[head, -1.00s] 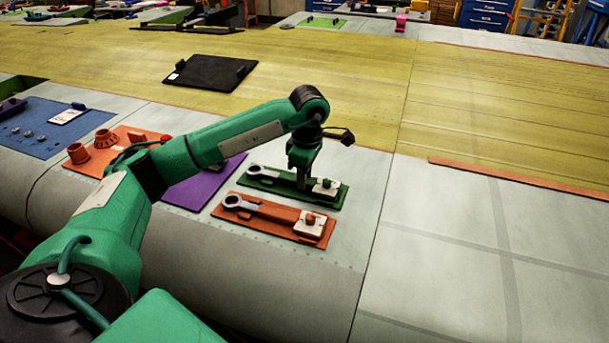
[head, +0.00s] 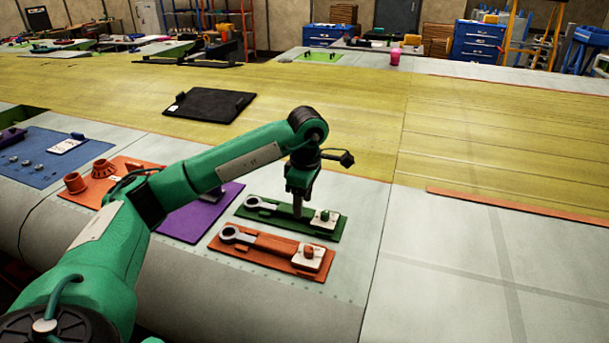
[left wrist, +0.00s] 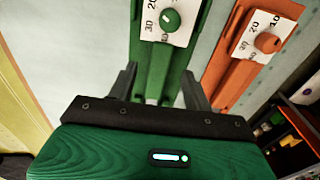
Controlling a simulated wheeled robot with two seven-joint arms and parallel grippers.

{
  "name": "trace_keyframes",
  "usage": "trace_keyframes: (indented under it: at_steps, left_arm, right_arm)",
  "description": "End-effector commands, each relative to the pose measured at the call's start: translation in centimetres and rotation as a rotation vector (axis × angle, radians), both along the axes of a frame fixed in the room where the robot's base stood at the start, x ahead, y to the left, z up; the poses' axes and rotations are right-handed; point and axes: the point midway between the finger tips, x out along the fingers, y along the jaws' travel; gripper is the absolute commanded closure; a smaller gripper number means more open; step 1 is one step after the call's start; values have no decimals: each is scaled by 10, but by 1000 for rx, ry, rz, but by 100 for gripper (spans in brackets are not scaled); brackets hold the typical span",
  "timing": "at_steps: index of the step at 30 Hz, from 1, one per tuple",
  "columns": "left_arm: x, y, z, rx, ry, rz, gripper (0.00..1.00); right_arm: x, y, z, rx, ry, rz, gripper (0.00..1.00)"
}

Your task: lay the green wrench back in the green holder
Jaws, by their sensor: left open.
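The green holder (head: 328,234) is a long green plate on the pale wing panel. The wrench (head: 254,201) lies along it, its grey ring end at the left and a green knob on a white dial card (head: 325,217) at the right. My left gripper (head: 297,213) points down over the middle of the wrench. In the left wrist view, its two fingers (left wrist: 158,92) are apart, one on each side of the green strip (left wrist: 160,65), with nothing clamped. The exact gap between fingertips and wrench is hard to tell. My right gripper is not in view.
An orange holder (head: 310,271) with a similar wrench lies just in front of the green one. A purple plate (head: 200,215), an orange plate with cones (head: 100,185) and a blue plate (head: 40,160) lie to the left. The panel at the right is mostly clear.

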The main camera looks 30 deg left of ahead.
Motion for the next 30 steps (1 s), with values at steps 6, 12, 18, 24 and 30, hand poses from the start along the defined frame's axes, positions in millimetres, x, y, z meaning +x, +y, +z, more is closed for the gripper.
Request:
trace_keyframes:
  at_steps: [6,12,18,24,30]
  left_arm:
    - [2,-2,44,-1,-5,0,50]
    - [2,-3,74,0,-5,0,50]
    - [2,-5,96,0,-4,0,50]
    - [2,-5,109,0,-3,1,50]
    - [2,-5,111,-1,-1,1,50]
  right_arm:
    - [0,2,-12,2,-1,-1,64]
    - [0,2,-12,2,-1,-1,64]
    - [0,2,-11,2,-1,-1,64]
    - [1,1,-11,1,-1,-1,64]
    - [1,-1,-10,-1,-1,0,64]
